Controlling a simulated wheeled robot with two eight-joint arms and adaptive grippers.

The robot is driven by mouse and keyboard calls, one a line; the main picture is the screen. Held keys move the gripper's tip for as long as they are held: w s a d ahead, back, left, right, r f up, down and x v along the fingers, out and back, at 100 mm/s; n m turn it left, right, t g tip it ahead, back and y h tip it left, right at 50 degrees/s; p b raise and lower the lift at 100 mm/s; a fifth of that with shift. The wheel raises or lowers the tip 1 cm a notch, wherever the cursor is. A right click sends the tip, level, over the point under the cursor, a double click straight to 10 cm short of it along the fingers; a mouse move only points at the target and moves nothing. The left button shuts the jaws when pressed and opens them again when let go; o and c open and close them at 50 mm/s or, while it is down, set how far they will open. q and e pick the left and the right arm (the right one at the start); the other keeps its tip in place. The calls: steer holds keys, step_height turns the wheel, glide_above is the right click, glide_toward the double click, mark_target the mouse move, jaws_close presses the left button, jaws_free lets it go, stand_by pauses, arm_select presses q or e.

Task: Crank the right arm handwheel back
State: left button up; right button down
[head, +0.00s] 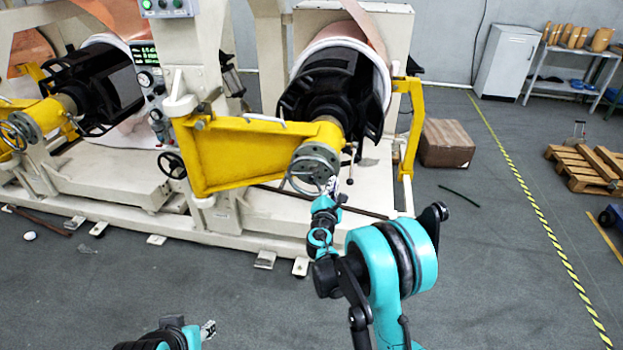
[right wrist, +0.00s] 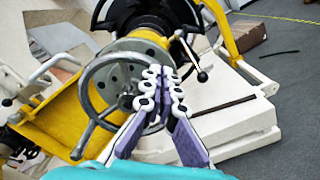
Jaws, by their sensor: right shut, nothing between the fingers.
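The right arm handwheel (head: 313,168) is a grey spoked wheel on the near end of the yellow swing arm (head: 245,155). In the right wrist view the handwheel (right wrist: 85,112) fills the left middle, in front of a round grey bolted flange. My right gripper (head: 332,187) is at the wheel's lower right side in the head view. In the right wrist view its fingers (right wrist: 163,88) are closed together, empty, in front of the wheel's right part. They hide part of the rim; I cannot tell whether they touch it. My left gripper (head: 207,330) shows only partly at the bottom edge.
A black-knobbed lever (right wrist: 201,74) stands right of the fingers. A black reel with copper foil (head: 335,85) is behind the yellow arm. Another handwheel (head: 14,135) is at far left. The cream machine base (head: 270,220) lies below; grey floor (head: 490,270) is open to the right.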

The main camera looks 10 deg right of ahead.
steer(key=b+v, duration=0.2)
steer(key=v, duration=0.7)
steer(key=shift+f, duration=0.35)
steer(key=shift+s+d, duration=0.1)
steer(key=shift+d, duration=0.05)
